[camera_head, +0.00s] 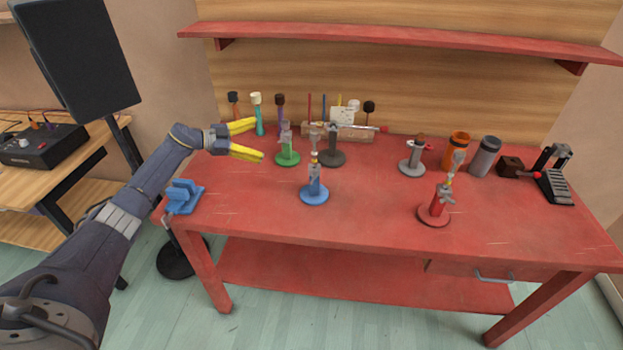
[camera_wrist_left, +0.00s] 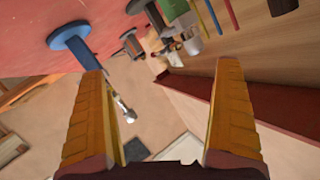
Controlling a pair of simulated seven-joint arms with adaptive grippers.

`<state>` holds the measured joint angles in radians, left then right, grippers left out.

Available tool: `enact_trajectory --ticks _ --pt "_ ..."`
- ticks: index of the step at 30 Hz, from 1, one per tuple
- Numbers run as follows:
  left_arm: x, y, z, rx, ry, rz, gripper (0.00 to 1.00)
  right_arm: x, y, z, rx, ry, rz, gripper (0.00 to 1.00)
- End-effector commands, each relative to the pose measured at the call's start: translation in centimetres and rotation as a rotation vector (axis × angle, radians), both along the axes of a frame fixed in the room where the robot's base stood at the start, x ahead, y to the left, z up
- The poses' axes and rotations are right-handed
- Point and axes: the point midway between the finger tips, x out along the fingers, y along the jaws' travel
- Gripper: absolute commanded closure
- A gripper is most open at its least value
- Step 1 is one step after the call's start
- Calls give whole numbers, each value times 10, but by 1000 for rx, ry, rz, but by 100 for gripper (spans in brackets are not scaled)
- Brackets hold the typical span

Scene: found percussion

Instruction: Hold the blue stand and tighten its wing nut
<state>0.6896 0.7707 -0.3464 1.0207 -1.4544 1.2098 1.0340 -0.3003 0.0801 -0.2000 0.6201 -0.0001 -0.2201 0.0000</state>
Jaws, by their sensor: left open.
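The blue stand (camera_head: 314,192) stands upright on the red table, left of the middle, with a round blue base and a short blue post. A small metal fitting tops the post; its wing nut is too small to make out clearly. My left gripper (camera_head: 260,139), with yellow fingers, is open and empty above the table's left part, to the left of the blue stand and apart from it. The left wrist view shows the blue stand (camera_wrist_left: 77,42) at upper left, beyond the open yellow fingers (camera_wrist_left: 160,115). My right gripper is not in view.
Green (camera_head: 288,157), dark grey (camera_head: 333,157), light grey (camera_head: 411,167) and red (camera_head: 433,213) stands share the red table (camera_head: 370,220). A blue clamp-like block (camera_head: 184,197) sits at the left edge. Orange (camera_head: 456,150) and grey cans (camera_head: 484,157) stand back right. The front middle is clear.

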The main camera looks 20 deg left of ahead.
Motion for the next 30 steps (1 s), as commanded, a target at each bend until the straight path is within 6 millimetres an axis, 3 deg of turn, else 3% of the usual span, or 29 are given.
enact_trajectory --ticks 1,6,12,20,30 --pt "-4 -19 -7 -6 48 -41 0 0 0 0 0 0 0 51" --pt "-22 -69 -35 -20 222 -147 0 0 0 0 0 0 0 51" --pt "-43 -108 -58 -20 380 -227 0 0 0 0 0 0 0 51" --pt "-55 -128 -72 -14 472 -264 0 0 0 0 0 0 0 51" --pt "-49 -156 -87 -16 479 -269 0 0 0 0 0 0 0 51"
